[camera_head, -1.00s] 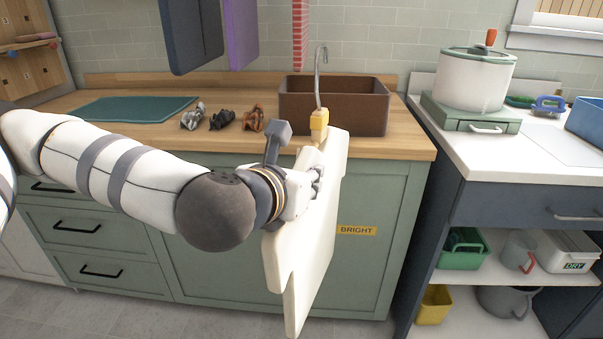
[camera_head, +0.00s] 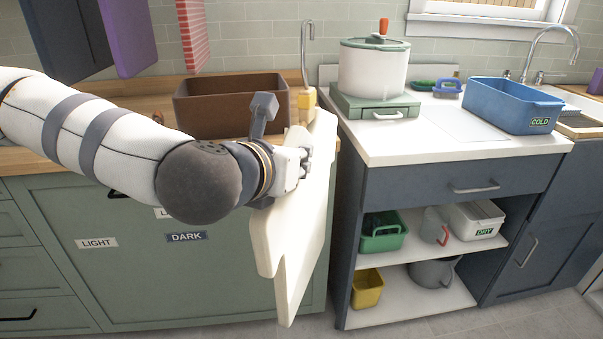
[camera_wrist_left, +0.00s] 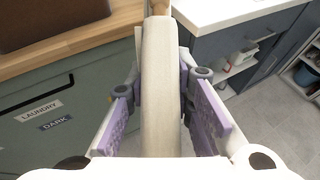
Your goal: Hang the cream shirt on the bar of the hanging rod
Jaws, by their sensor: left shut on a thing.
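The cream shirt (camera_head: 290,220) hangs edge-on and slightly tilted, in front of the counter. A yellow block (camera_head: 307,100) and a grey hook (camera_head: 306,45) rise above its top. My left gripper (camera_head: 304,162) is shut on the shirt near its upper part. In the left wrist view the shirt (camera_wrist_left: 160,85) stands between the two purple-padded fingers. The bar of the hanging rod is not in view. A dark garment (camera_head: 68,35), a purple one (camera_head: 127,35) and a red-striped one (camera_head: 193,35) hang at the top left, their upper ends cut off. My right gripper is not in view.
A brown bin (camera_head: 225,105) stands on the wooden counter behind my arm. To the right, a white counter (camera_head: 400,145) holds a lidded pot (camera_head: 372,70) and a blue COLD tub (camera_head: 510,105). Open shelves with small containers are below. Grey floor is free at the lower right.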

